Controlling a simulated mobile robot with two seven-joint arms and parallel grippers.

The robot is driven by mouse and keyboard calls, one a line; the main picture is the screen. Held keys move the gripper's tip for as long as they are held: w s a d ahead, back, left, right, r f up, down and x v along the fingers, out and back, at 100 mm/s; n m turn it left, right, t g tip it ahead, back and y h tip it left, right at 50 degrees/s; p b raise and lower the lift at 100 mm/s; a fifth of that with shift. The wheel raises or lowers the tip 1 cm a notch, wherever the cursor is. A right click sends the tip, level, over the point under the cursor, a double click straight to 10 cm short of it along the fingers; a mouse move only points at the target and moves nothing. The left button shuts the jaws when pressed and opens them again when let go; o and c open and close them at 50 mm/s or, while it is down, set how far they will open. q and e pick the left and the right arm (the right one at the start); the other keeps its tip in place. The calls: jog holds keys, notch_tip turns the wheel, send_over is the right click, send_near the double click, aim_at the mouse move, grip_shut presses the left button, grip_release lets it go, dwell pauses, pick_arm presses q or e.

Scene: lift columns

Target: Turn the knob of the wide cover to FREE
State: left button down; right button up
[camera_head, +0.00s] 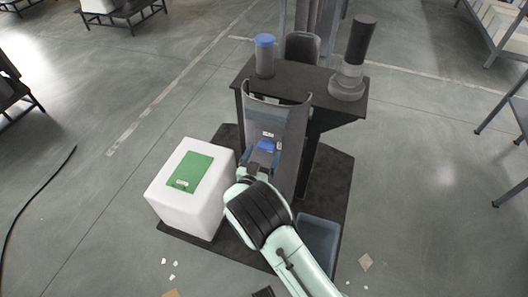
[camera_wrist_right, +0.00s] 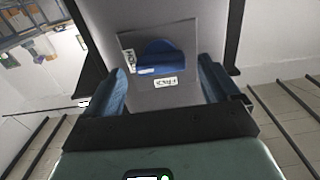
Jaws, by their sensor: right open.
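The wide grey cover (camera_head: 290,165) stands upright on the front of the dark stand and also shows in the right wrist view (camera_wrist_right: 150,14). Its blue knob (camera_head: 266,146) shows in the head view just beyond the gripper; in the right wrist view the knob (camera_wrist_right: 160,50) is a blue half-round shape on a square plate. Two small white labels sit beside the knob; their words are hard to read. My right gripper (camera_head: 255,164) faces the knob. Its blue fingers (camera_wrist_right: 163,75) are open, one on each side, with gaps to it. My left gripper is not in view.
A white box with a green top (camera_head: 165,196) stands left of the cover. A blue-lidded jar (camera_head: 265,58) and a dark cylinder on a round base (camera_head: 347,86) stand on the stand's top. A grey-blue bin (camera_head: 318,243) is at lower right. Small scraps lie on the floor.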

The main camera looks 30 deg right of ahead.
jog(key=shift+x, duration=1.1)
jog(key=shift+a, duration=0.1)
